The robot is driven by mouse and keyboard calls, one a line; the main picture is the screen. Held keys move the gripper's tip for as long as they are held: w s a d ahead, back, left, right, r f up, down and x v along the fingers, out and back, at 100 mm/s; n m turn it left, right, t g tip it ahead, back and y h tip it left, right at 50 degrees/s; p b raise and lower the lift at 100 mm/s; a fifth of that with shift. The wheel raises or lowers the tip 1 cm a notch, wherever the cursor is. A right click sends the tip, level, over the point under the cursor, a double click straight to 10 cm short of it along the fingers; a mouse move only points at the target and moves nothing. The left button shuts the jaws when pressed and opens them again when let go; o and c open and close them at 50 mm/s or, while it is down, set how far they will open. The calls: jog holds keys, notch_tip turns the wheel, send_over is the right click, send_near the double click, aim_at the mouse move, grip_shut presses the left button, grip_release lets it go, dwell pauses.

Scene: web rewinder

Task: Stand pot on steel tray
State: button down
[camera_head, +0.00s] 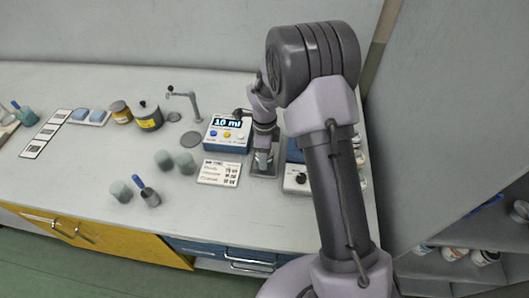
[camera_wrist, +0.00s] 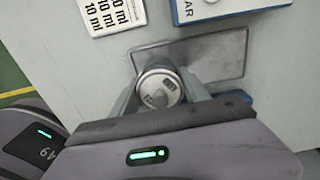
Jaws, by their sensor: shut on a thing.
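The pot (camera_wrist: 160,90) is a small round container with a pale metallic top, seen from above in the wrist view. My gripper (camera_wrist: 161,95) is shut on it, one finger on each side. The steel tray (camera_wrist: 218,54) is a flat dark-grey rectangle; the pot overlaps its left part in that view. In the head view my gripper (camera_head: 263,154) points down over the tray (camera_head: 265,174), with the pot (camera_head: 262,162) low between the fingers. I cannot tell whether the pot's base touches the tray.
A blue-and-white display box (camera_head: 227,134) reading 10 ml stands left of the tray, with a printed card (camera_head: 219,172) in front. A white box with a dark knob (camera_head: 297,179) stands close on the right.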

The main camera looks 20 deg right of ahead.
jog(key=shift+f+b, duration=0.3)
jog(key=shift+b, duration=0.1)
dwell(0.3)
jog(key=shift+c, duration=2.3)
grip_release()
jog(key=shift+o, duration=0.4)
jog(key=o, duration=0.4)
jog(key=shift+r+p, duration=3.4)
jog(key=shift+r, duration=2.15)
